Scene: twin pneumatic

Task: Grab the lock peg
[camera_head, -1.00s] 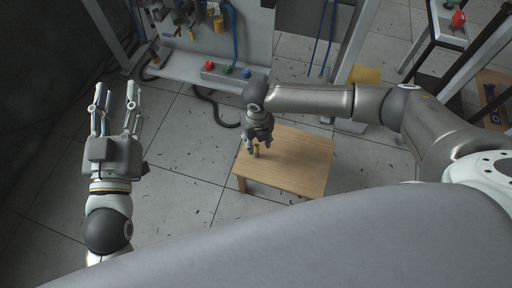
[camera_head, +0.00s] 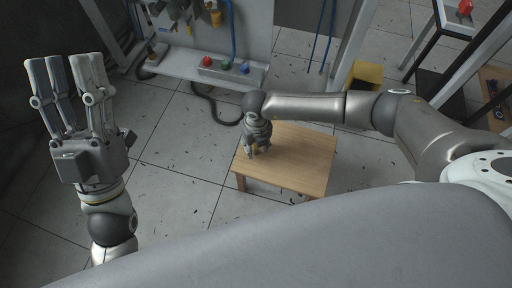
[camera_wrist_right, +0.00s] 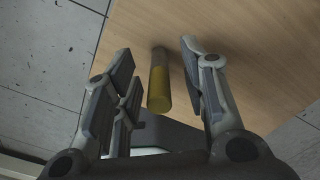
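The lock peg is a yellow cylinder (camera_wrist_right: 159,88) with a duller far end. Those fingers are open, with a gap visible on each side of the peg. In the head view my right gripper (camera_head: 256,153) points down over the table's left part, and only a bit of the peg shows beside the fingers. My left gripper (camera_head: 70,72) is raised at the left, its fingers spread open and empty, far from the peg.
The wooden table (camera_head: 300,160) is otherwise bare. Behind it stands a grey panel bench with a box of red, green and blue buttons (camera_head: 226,68). A yellow box (camera_head: 367,74) is on the floor at the back right. Tiled floor is free left of the table.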

